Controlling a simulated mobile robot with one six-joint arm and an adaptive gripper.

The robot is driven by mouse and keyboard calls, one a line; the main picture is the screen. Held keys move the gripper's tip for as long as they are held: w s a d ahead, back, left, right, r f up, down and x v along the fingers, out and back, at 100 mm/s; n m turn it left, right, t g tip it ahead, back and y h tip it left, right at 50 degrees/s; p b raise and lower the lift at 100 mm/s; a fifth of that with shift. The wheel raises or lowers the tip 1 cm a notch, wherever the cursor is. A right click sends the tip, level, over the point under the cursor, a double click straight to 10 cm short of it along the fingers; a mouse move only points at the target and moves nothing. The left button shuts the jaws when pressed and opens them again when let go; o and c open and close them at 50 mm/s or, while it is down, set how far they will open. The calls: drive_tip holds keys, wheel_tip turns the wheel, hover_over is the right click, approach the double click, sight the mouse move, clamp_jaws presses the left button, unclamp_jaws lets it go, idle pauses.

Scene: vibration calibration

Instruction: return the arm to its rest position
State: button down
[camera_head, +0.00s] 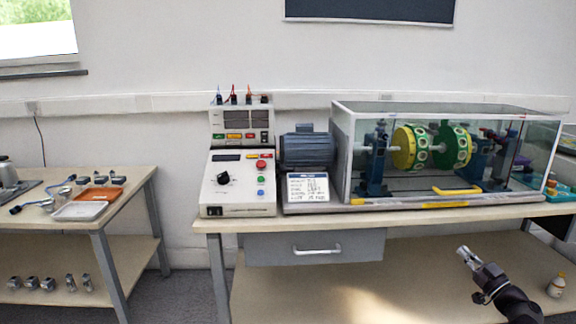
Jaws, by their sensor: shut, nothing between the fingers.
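My gripper (463,252) shows at the lower right, at the end of my dark arm (508,298). Its pale fingertips are together and hold nothing. It points up and to the left, in front of the workbench (410,218) as seen from the head camera, apart from the things on it. The rest of my arm is cut off by the bottom edge of the picture.
A clear-walled case (360,130) with yellow and green discs stands on the workbench. A control unit (238,184) and a motor (307,149) stand left of it. A small bottle (556,286) is right of my arm. A side table (125,195) with trays is at left.

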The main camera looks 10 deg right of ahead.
drive_tip(key=w+a+f+g+y, duration=0.25)
drive_tip(key=a+f+g, duration=0.35)
drive_tip(key=a, duration=0.5)
drive_tip(key=w+a+f+g+y, duration=0.1)
drive_tip(key=w+a+f+g, duration=0.35)
drive_tip(key=a, duration=0.75)
drive_tip(key=s+a+f+m+g+h, duration=0.6)
drive_tip(key=s+a+f+g+h, duration=0.4)
drive_tip(key=a+f, duration=0.35)
wheel_tip(320, 180, up, 36)
drive_tip(key=y+p, duration=0.1)
drive_tip(key=p, duration=3.4)
drive_tip(key=shift+s+a+f, duration=0.15)
drive_tip(key=shift+s+a, duration=0.05)
drive_tip(key=shift+s, duration=0.15)
